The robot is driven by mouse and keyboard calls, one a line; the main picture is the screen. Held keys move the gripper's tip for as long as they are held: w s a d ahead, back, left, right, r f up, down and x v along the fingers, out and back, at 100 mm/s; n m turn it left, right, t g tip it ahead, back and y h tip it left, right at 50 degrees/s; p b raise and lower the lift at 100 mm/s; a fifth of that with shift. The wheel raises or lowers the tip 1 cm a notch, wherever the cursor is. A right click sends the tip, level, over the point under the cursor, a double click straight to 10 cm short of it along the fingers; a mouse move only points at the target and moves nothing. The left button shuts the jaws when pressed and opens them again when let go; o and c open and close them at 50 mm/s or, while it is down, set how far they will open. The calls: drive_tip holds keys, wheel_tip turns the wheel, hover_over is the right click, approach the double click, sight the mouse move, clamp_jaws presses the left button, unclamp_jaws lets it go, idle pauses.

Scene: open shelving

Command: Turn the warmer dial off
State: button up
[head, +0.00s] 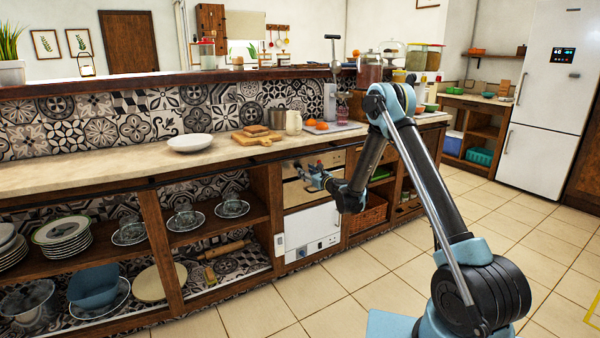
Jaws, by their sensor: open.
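The white warmer (312,225) sits in the lower bay of the counter, under a metal-fronted unit (298,195). A strip with small controls (320,244) runs along the warmer's lower front. Which of these is the dial, and how it is set, is too small to tell. My gripper (303,174) is open and small in the view. It is in front of the metal-fronted unit, above the warmer and apart from the control strip. I see nothing held in it. My wrist and forearm hide part of the unit's right side.
The counter (100,172) holds a white bowl (190,142) and a cutting board (256,138). Shelves left of the warmer hold plates (62,235) and glassware. A wicker basket (368,216) is right of it. The tiled floor (330,290) in front is clear.

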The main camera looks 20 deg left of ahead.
sight(302, 168)
drive_tip(key=shift+x, duration=1.75)
drive_tip(key=shift+w, duration=0.1)
drive_tip(key=shift+c, duration=0.2)
drive_tip(key=shift+a, duration=0.1)
clamp_jaws()
drive_tip(key=shift+d, duration=0.25)
drive_tip(key=shift+a, duration=0.15)
